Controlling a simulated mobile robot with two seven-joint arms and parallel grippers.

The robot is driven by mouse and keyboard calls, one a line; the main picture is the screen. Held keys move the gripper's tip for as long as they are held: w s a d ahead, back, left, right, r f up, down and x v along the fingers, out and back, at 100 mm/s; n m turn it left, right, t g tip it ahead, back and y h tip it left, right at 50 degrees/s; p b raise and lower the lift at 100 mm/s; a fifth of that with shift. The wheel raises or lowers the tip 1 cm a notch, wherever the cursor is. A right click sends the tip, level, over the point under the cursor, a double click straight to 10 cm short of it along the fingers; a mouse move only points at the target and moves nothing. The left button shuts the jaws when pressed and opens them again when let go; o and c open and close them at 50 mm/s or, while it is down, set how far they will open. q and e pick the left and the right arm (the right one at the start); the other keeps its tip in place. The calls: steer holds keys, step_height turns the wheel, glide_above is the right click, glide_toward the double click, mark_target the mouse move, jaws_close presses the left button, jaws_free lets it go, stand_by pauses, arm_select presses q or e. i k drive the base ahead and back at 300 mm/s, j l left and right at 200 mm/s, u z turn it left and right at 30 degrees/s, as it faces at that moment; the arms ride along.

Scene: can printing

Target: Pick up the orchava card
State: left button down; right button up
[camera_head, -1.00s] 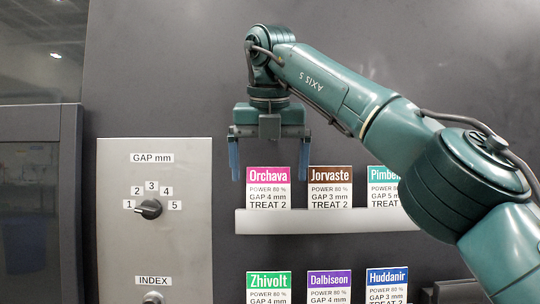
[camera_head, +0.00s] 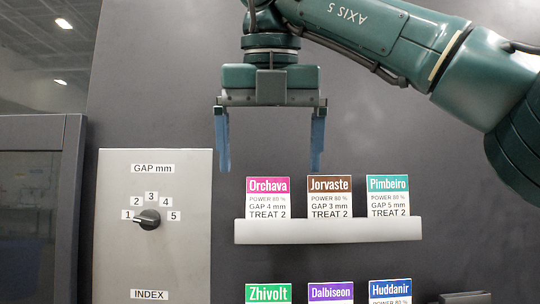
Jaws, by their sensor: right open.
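The orchava card (camera_head: 268,198) has a pink header and stands upright at the left end of the upper white ledge (camera_head: 328,230). Its lower edge is hidden behind the ledge's front. My right gripper (camera_head: 270,168) hangs fingers-down above the card in the picture, with its two blue fingers spread wider than the card. It is open and empty, and appears nearer to the camera than the card. My left gripper is not in view.
The brown Jorvaste card (camera_head: 330,197) and teal Pimbeiro card (camera_head: 388,196) share the ledge. A lower row holds the Zhivolt (camera_head: 268,293), Dalbiseon (camera_head: 330,291) and Huddanir (camera_head: 390,290) cards. A grey GAP panel (camera_head: 183,255) with a dial (camera_head: 149,219) is at left.

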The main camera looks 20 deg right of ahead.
mark_target(268, 198)
steer(key=k, duration=1)
